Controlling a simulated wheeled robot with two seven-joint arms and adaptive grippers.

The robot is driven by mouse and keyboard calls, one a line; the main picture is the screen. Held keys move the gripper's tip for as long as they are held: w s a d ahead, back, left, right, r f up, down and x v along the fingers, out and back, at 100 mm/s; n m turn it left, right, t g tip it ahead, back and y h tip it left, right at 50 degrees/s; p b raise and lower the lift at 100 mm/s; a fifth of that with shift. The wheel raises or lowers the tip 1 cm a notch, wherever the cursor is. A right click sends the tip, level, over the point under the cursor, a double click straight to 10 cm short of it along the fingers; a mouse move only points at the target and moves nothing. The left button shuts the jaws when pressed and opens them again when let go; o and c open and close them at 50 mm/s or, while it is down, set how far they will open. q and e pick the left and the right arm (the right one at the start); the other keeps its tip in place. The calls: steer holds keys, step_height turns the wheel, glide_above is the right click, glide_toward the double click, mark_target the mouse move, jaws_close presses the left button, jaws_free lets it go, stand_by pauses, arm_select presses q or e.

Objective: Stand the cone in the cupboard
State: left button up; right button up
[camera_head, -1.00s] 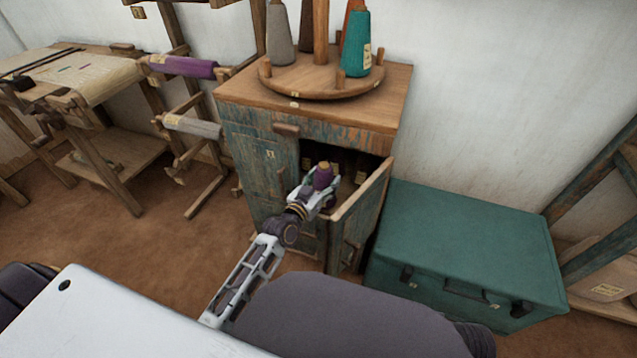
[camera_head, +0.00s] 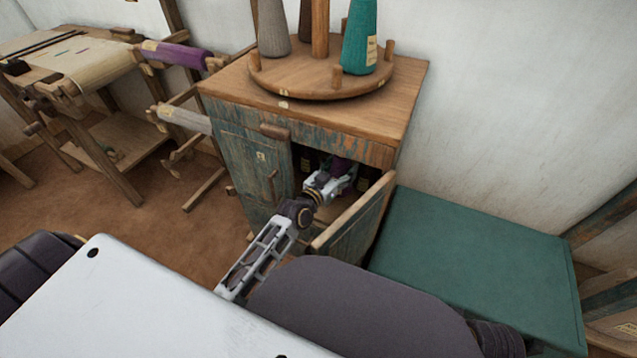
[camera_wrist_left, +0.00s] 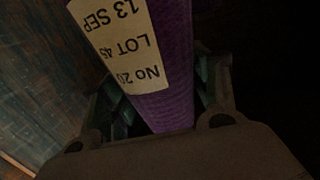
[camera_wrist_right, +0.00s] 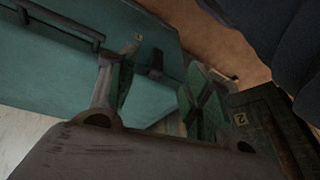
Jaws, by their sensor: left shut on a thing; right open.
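The purple cone (camera_head: 343,166) is in my left gripper (camera_head: 338,180), inside the open right side of the cupboard (camera_head: 345,127). Its top is hidden behind the cupboard's upper edge in the head view. In the left wrist view the purple cone (camera_wrist_left: 172,65), with a cream lot label, stands between the fingers of my left gripper (camera_wrist_left: 160,110), which are shut on it. Whether its base touches the cupboard floor is hidden. My right gripper (camera_wrist_right: 152,98) is open and empty in the right wrist view, over the teal chest; it is not seen in the head view.
The cupboard's right door (camera_head: 356,215) stands open just right of my left arm; the left door (camera_head: 250,165) is shut. A round wooden stand (camera_head: 320,85) with several cones is on top. A teal chest (camera_head: 470,265) lies right. Dark labelled items show inside the cupboard.

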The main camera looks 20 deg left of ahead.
stand_by(0.4)
arm_select(q)
step_height(320, 180, down, 6)
steer(key=b, duration=0.3)
arm_select(e)
step_height(320, 180, down, 6)
steer(key=w+a+t+y, duration=0.1)
steer(key=a, duration=0.1)
steer(key=shift+f, duration=0.2)
arm_select(q)
steer(key=shift+f, duration=0.45)
steer(key=shift+f+b, duration=0.6)
steer(key=shift+f, duration=0.15)
steer(key=shift+f+b, duration=0.35)
steer(key=shift+f, duration=0.4)
arm_select(e)
steer(key=shift+m+t+y, duration=0.3)
steer(key=shift+t, duration=0.1)
steer(key=shift+w+a+f, duration=0.1)
steer(key=shift+a+f, duration=0.15)
steer(key=shift+f, duration=0.75)
steer(key=shift+w+a+f, duration=0.1)
steer(key=shift+a+f, duration=0.15)
steer(key=shift+f, duration=0.75)
arm_select(q)
steer(key=o, duration=1.1)
steer(key=shift+f, duration=0.1)
